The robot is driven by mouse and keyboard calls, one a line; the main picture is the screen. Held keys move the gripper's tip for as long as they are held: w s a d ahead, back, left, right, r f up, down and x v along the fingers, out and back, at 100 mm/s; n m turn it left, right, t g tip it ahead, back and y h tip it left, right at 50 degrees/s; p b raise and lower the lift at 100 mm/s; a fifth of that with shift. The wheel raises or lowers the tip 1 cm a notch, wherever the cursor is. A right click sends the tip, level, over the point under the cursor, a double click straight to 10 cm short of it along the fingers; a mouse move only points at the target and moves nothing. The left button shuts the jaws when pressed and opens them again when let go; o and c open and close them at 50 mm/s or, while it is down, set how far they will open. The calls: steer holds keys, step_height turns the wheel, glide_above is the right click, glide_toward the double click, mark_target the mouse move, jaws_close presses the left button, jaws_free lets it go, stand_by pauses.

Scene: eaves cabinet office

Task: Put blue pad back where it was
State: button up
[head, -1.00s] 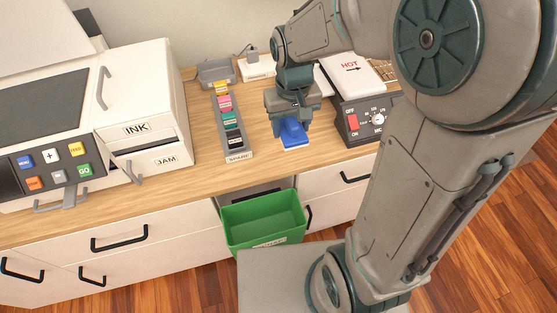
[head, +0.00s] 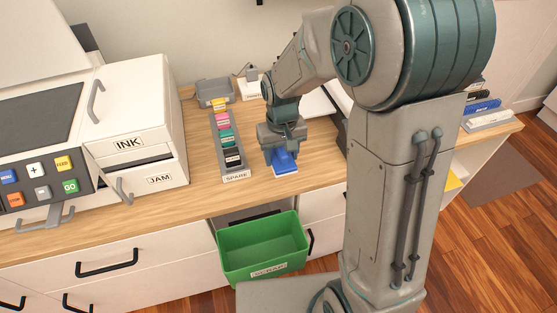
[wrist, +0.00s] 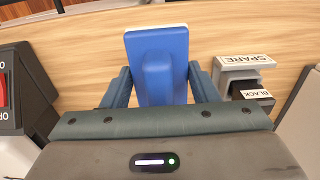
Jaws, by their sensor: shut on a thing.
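The blue pad (head: 285,161) has a blue grip on top and a pale lower edge. My gripper (head: 280,152) is shut on it, pointing down over the counter just right of the grey rack marked SPARE (head: 236,177). In the wrist view the blue pad (wrist: 158,55) sits between the two fingers (wrist: 158,85). Whether its underside touches the counter I cannot tell. The rack holds yellow, pink, teal and black (head: 233,157) pads in a row; the black one also shows beside the SPARE label in the wrist view (wrist: 250,94).
A white printer with INK (head: 128,142) and JAM drawers stands left. A green bin (head: 262,250) hangs below the counter front. A grey tray (head: 214,91) is behind the rack. The dark device with a red switch (wrist: 12,95) is near the gripper. Bare counter lies in front of the pad.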

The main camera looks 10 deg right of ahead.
mark_target(279, 161)
steer(key=shift+w+a+f, duration=0.15)
steer(key=shift+w+f, duration=0.25)
steer(key=shift+w, duration=0.25)
steer(key=shift+w+a+f, duration=0.1)
steer(key=shift+w+f, duration=0.25)
steer(key=shift+w, duration=0.25)
steer(key=shift+f, duration=2)
steer(key=shift+f, duration=0.1)
steer(key=shift+f+b, duration=0.15)
steer(key=shift+b, duration=0.2)
steer(key=o, duration=1)
steer(key=shift+c, duration=0.2)
steer(key=shift+r, duration=0.2)
